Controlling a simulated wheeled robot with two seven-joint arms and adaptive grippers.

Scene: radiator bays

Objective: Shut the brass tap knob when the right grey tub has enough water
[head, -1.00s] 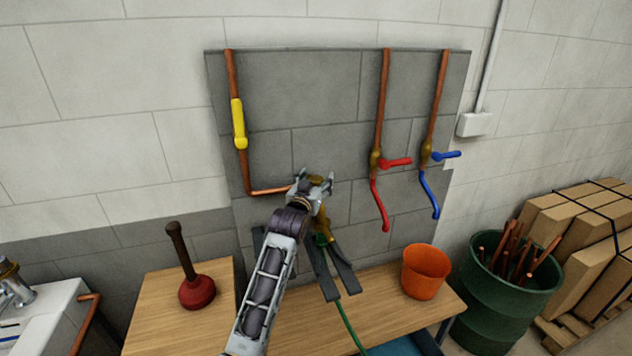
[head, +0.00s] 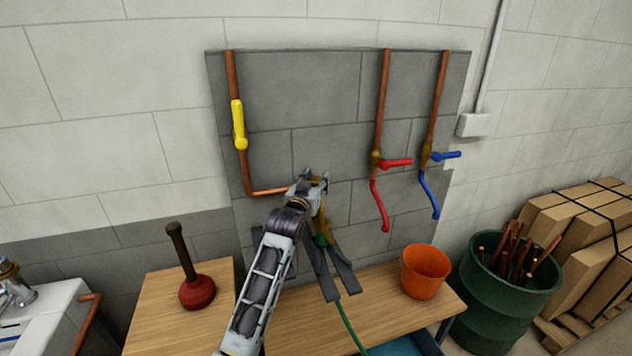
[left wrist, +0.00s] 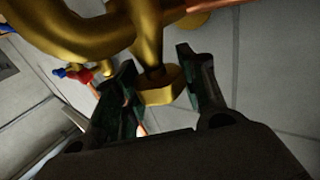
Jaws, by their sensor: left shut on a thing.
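The brass tap is mounted at the end of the copper pipe on the grey wall panel; its brass body (head: 321,222) shows below my left gripper (head: 314,181). In the left wrist view the brass tap knob (left wrist: 160,88) sits between the two dark fingers of my left gripper (left wrist: 163,95), which is shut on it. In the head view the gripper hides the knob. A green hose (head: 348,322) runs from below the tap down past the bench edge. No grey tub and no water show in either view. My right gripper is not in view.
A yellow lever (head: 238,125), a red lever (head: 397,162) and a blue lever (head: 447,155) are on nearby pipes. An orange pot (head: 426,272) and a red plunger (head: 197,290) stand on the wooden bench (head: 295,325). Dark grey bars (head: 322,270) stand close below the tap.

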